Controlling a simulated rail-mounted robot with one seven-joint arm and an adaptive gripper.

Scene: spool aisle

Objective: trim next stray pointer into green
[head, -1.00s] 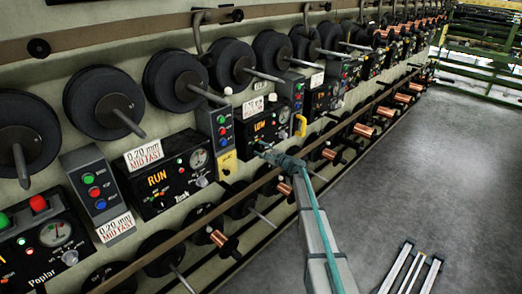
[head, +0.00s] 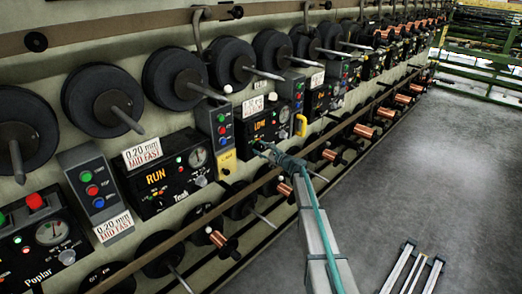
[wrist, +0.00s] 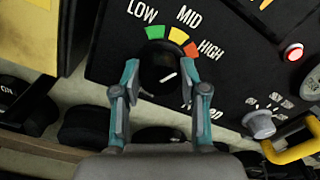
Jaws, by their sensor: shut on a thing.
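In the wrist view, a black knob (wrist: 158,60) with a short white mark sits on a dark panel under an arc of coloured patches. A green patch (wrist: 154,32) is by LOW, a yellow one (wrist: 178,36) by MID, and an orange-red one by HIGH. The white mark shows on the knob's lower right, away from the green patch. My gripper (wrist: 160,76) is shut on the knob, one teal finger on each side.
A yellow handle (wrist: 295,140) and a grey knob (wrist: 260,124) are close at right in the wrist view. A neighbouring RUN panel (head: 158,185), black spools (head: 175,80) and a long rail line the machine. Grey floor (head: 400,170) is open at right.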

